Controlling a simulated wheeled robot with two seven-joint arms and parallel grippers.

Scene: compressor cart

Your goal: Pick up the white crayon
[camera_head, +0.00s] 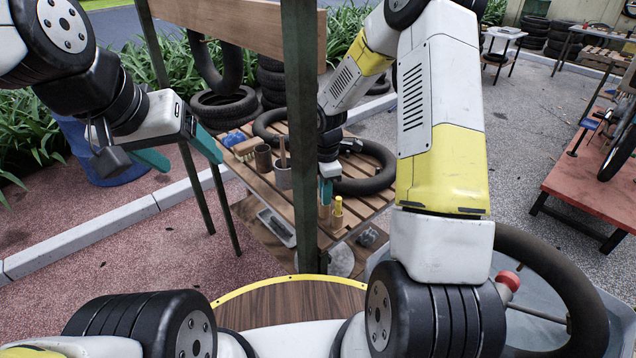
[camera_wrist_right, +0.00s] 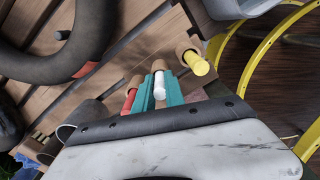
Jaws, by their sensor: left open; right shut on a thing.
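The white crayon (camera_wrist_right: 160,88) shows in the right wrist view, between the two teal fingers of my right gripper (camera_wrist_right: 159,93), which is shut on it. A brown wooden piece is at its far end; I cannot tell whether it is still seated there. In the head view my right gripper (camera_head: 326,190) is low over the slatted table, and the white crayon is hidden. A red crayon (camera_wrist_right: 128,102) is just left of the fingers, and a yellow crayon (camera_wrist_right: 197,64) is to their right. My left gripper (camera_head: 180,153) is open and empty, off the table's left side.
The slatted wooden table (camera_head: 262,183) carries black tyre-like rings (camera_head: 372,182), cups (camera_head: 263,157) and a brush (camera_head: 245,148). A dark green post (camera_head: 303,120) stands in front of it. A blue barrel (camera_head: 85,150) is at left. Open paving lies at left.

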